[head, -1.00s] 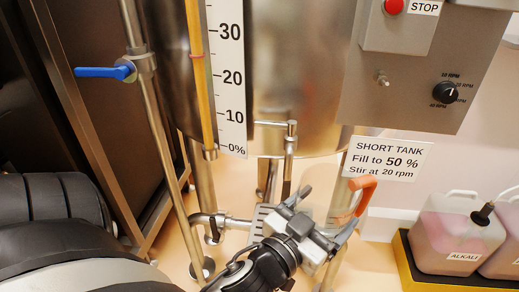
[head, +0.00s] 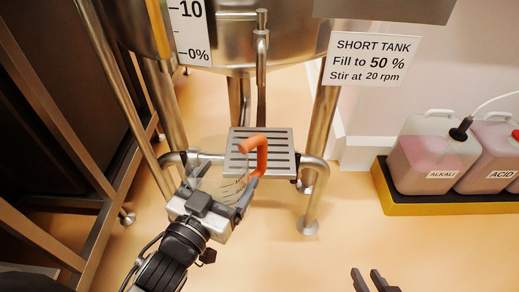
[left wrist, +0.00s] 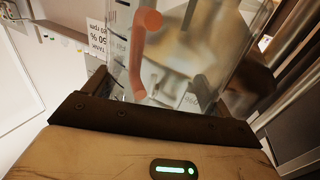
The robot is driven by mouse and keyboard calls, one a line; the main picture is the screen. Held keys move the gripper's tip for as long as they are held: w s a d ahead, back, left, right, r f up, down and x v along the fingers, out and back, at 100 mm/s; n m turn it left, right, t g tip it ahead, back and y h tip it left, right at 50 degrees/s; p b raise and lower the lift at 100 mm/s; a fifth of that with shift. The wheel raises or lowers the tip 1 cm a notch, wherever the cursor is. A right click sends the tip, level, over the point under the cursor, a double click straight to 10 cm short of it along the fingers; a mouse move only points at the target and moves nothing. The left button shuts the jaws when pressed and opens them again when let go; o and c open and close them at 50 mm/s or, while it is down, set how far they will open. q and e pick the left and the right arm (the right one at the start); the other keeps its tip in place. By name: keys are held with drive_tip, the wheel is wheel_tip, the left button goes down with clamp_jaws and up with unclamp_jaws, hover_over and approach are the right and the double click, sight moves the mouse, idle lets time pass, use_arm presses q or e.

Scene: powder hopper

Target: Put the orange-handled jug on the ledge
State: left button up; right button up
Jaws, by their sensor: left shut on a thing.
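The clear jug (head: 229,183) with the orange handle (head: 262,155) is in my left gripper (head: 217,188), whose fingers are shut on its body. In the head view the jug is in front of and to the left of the ledge (head: 284,133), a grey slotted plate on pipes below the tank. The handle overlaps the plate in the picture; I cannot tell whether the jug touches it. The jug also fills the upper part of the left wrist view (left wrist: 190,62), with its handle (left wrist: 139,50) upright. My right gripper (head: 370,281) shows only two dark fingertips, apart and empty, at the bottom edge.
The steel tank (head: 290,40) and its outlet pipe (head: 261,60) are above and behind the ledge. Tank legs (head: 318,150) stand around it. Alkali (head: 425,160) and acid (head: 490,165) canisters sit in a yellow tray (head: 400,208) at right. The floor at front is clear.

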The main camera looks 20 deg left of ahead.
use_arm(q)
drive_tip(key=w, duration=0.5)
drive_tip(key=w+d, duration=0.1)
drive_tip(key=w, duration=0.5)
drive_tip(key=w+d+f, duration=0.1)
drive_tip(key=w, duration=0.5)
drive_tip(key=shift+s+f, duration=0.1)
drive_tip(key=shift+f, duration=0.2)
drive_tip(key=o, duration=0.9)
drive_tip(key=shift+o, duration=0.2)
drive_tip(key=shift+r, duration=0.1)
